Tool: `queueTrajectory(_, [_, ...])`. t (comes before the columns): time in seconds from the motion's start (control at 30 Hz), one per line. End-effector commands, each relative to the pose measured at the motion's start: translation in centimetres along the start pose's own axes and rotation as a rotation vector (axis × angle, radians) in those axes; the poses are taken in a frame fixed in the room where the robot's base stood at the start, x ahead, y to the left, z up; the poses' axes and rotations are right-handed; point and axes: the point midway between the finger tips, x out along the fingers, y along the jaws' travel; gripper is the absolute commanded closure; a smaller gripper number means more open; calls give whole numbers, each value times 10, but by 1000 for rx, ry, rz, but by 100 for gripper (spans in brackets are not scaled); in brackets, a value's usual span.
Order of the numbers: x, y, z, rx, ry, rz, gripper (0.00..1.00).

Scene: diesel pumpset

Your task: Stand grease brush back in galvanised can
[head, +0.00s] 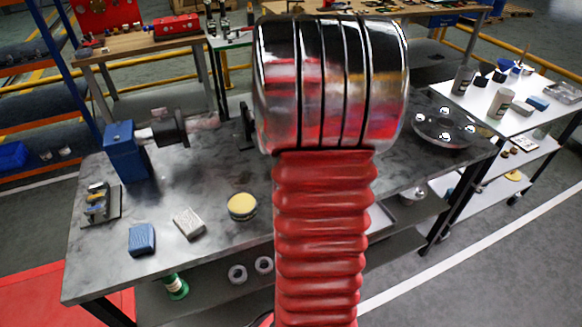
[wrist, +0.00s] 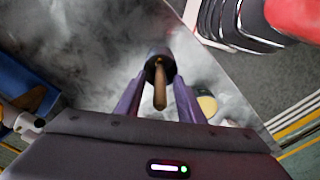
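The grease brush's wooden handle (wrist: 160,92) points up toward the wrist camera, between the two purple fingers of my gripper (wrist: 160,84). Gaps show on both sides of the handle, so the fingers appear open around it. The handle's far end meets a dark round thing (wrist: 158,54) just beyond the fingertips. This looks like the can's shaded mouth, but I cannot be sure. The bristles are hidden. In the head view my own arm hides the gripper, brush and can.
A grey workbench (head: 120,255) carries a blue housing with a shaft (head: 124,150), a yellow-topped tin (head: 241,206), a blue block (head: 142,239) and a pale block (head: 188,222). The bench front is partly clear.

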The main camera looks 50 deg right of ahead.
Motion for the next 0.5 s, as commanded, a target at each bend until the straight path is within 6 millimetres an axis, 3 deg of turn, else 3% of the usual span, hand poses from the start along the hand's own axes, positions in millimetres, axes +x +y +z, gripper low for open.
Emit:
queueTrajectory(0.27, [-31,1,-1,0,2,3,65])
queueTrajectory(0.5, [-73,1,-2,1,2,3,65])
